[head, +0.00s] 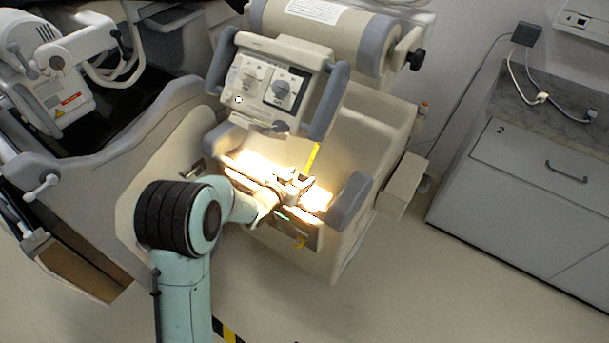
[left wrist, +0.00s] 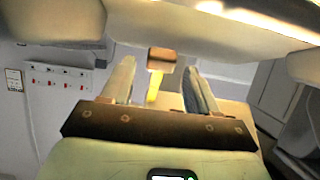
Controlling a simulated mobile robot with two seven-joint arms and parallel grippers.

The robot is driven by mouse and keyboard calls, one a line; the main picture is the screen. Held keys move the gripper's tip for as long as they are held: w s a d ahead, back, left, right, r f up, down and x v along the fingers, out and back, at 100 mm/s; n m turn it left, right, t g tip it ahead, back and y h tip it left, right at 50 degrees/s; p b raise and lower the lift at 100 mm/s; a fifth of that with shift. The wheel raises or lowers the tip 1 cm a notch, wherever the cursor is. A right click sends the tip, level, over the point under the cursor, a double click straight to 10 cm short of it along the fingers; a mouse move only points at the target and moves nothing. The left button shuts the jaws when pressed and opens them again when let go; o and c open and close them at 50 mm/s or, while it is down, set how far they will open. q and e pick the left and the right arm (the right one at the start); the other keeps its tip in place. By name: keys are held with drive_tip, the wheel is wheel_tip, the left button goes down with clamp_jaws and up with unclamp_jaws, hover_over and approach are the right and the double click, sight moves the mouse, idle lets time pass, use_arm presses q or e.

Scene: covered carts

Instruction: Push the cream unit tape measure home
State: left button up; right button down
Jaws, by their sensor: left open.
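The cream unit (head: 372,130) stands in the middle of the head view, with a lit recess in its front. A narrow yellow strip (head: 313,157), which looks like the tape of the tape measure, stands out at the recess. In the left wrist view a yellow strip (left wrist: 154,87) with a brown block (left wrist: 161,55) at its far end shows between the fingers. I cannot tell whether the fingers touch it. My left gripper (head: 291,187) reaches into the lit recess and is open; its fingers also show in the left wrist view (left wrist: 159,70). My right gripper is not in view.
A control panel (head: 272,84) with knobs and grey handles overhangs the recess. A grey padded handle (head: 348,202) flanks it on the right. Another cream machine (head: 45,75) stands at left. A drawer cabinet (head: 540,190) is at right, with open floor before it.

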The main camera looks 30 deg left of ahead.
sight(303, 176)
use_arm(q)
drive_tip(key=shift+x, duration=1.55)
drive_tip(key=shift+c, duration=0.3)
clamp_jaws()
drive_tip(key=w+r, duration=0.1)
drive_tip(key=r, duration=0.1)
drive_tip(key=w+r+p, duration=0.1)
drive_tip(key=w, duration=0.1)
drive_tip(key=shift+w+d+r+p, duration=0.1)
drive_tip(key=shift+w+r+p, duration=0.2)
drive_tip(key=shift+r, duration=0.1)
drive_tip(key=shift+o, duration=0.3)
unclamp_jaws()
drive_tip(key=shift+s, duration=0.1)
drive_tip(key=shift+f, duration=0.1)
drive_tip(key=shift+s, duration=0.1)
